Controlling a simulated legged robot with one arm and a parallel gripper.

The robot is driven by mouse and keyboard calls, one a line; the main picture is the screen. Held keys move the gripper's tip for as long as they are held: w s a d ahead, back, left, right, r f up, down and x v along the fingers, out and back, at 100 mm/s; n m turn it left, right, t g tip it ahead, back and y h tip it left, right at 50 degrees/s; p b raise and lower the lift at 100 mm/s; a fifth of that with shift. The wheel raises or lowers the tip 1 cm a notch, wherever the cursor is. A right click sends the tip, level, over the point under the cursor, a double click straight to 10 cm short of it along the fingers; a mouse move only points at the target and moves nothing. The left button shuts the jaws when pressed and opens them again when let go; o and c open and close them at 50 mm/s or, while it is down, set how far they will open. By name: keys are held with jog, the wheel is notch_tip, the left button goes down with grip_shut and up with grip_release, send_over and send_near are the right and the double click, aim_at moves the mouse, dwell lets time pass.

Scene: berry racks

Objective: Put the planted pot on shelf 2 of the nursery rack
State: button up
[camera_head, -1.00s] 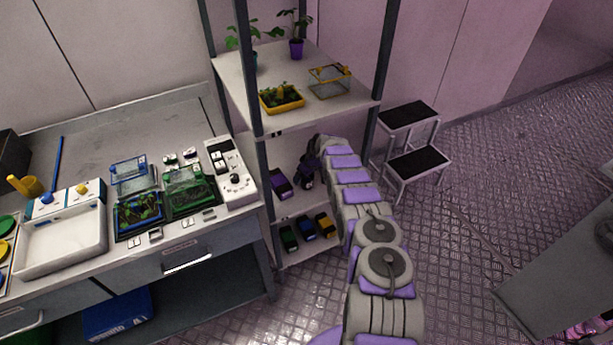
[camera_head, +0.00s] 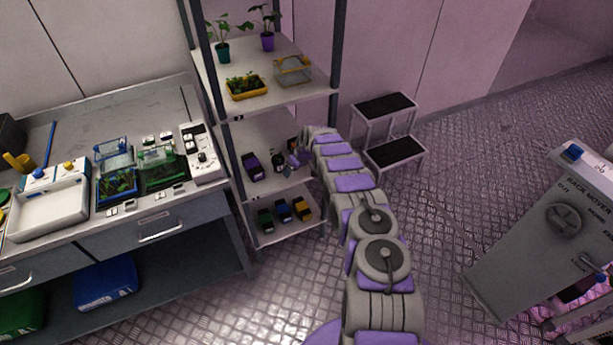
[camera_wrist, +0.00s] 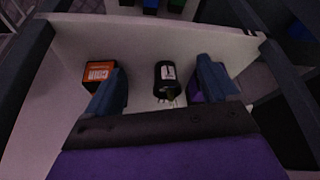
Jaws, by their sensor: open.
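The rack (camera_head: 275,97) stands at centre left in the head view. Its top shelf in view holds a seedling in a green pot (camera_head: 223,53) and one in a purple pot (camera_head: 267,42). I cannot tell which pot the task means. My gripper (camera_head: 300,156) is at the middle shelf (camera_head: 238,140). In the wrist view my gripper (camera_wrist: 161,72) is open, its two blue fingers apart. A dark container with a white label (camera_wrist: 164,75) stands on the shelf in the gap between them as seen there; contact does not show. It also shows in the head view (camera_head: 278,160).
An orange box (camera_wrist: 98,76) is left of the fingers; a purple item (camera_head: 251,166) shares the shelf. Several coloured items stand on the shelf below. A yellow tray (camera_head: 246,94) is above. A workbench (camera_head: 160,105) is left, a step stool (camera_head: 393,152) and grey cabinet (camera_head: 520,265) right.

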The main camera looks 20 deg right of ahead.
jog(key=s+a+r+m+g+h, duration=0.1)
jog(key=s+a+r+g, duration=0.15)
jog(key=s+r, duration=1.15)
jog(key=s+a+r+m+g+h, duration=0.15)
jog(key=s+a+r, duration=0.25)
jog(key=s+r, duration=1)
jog(key=s+a+r, duration=0.3)
jog(key=s, duration=0.8)
jog(key=s+a+r+m+g, duration=0.1)
jog(key=s+a+r, duration=0.1)
jog(key=s, duration=0.9)
jog(key=s+a+r+g, duration=0.1)
jog(key=s+a+r, duration=0.2)
jog(key=s, duration=0.9)
jog(key=shift+a+r+m+y, duration=0.35)
jog(key=shift+r+y, duration=0.1)
jog(key=shift+r, duration=0.45)
